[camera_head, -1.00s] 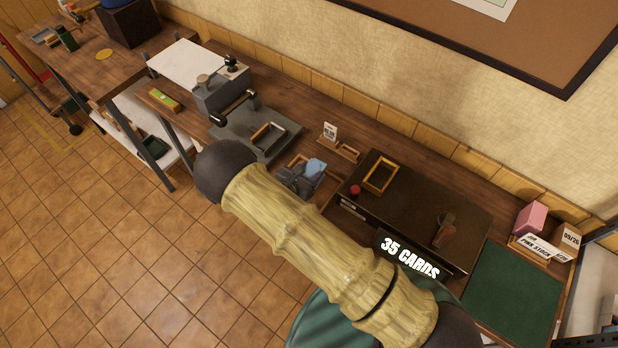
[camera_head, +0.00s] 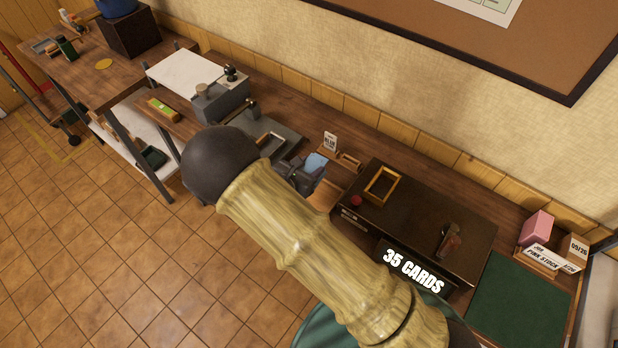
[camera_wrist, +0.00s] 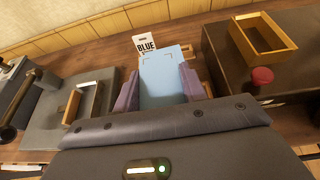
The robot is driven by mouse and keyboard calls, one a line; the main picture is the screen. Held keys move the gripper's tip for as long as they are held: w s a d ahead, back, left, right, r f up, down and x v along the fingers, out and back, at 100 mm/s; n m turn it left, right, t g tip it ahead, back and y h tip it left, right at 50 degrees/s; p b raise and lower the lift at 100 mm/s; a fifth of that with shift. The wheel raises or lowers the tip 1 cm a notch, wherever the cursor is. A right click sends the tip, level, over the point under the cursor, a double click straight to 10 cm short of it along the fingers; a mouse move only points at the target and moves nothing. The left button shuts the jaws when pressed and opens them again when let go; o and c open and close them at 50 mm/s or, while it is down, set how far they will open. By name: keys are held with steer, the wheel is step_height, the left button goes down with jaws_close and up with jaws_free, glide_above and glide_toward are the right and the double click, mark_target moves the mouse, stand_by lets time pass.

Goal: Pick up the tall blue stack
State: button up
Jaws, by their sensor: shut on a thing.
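The tall blue stack (camera_wrist: 162,77) is a light blue block of cards with corner marks on its top face. It stands between the two purple-grey fingers of my gripper (camera_wrist: 160,90) in the wrist view, and the fingers are shut on its sides. In the head view the blue stack (camera_head: 315,163) shows at the end of my gripper (camera_head: 303,174), partly hidden by the fingers. Behind it is a small white sign reading BLUE (camera_wrist: 146,42). Whether the stack is clear of its wooden holder I cannot tell.
A dark box (camera_head: 420,218) marked 35 CARDS, with a wooden frame (camera_head: 381,185) and red knob (camera_head: 356,201), stands close on the right. A grey press (camera_head: 221,100) is on the left. A pink stack (camera_head: 536,228) and green mat (camera_head: 520,305) lie far right.

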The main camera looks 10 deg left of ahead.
steer(key=shift+r+b, duration=0.3)
steer(key=shift+r, duration=1.3)
steer(key=shift+s, duration=0.1)
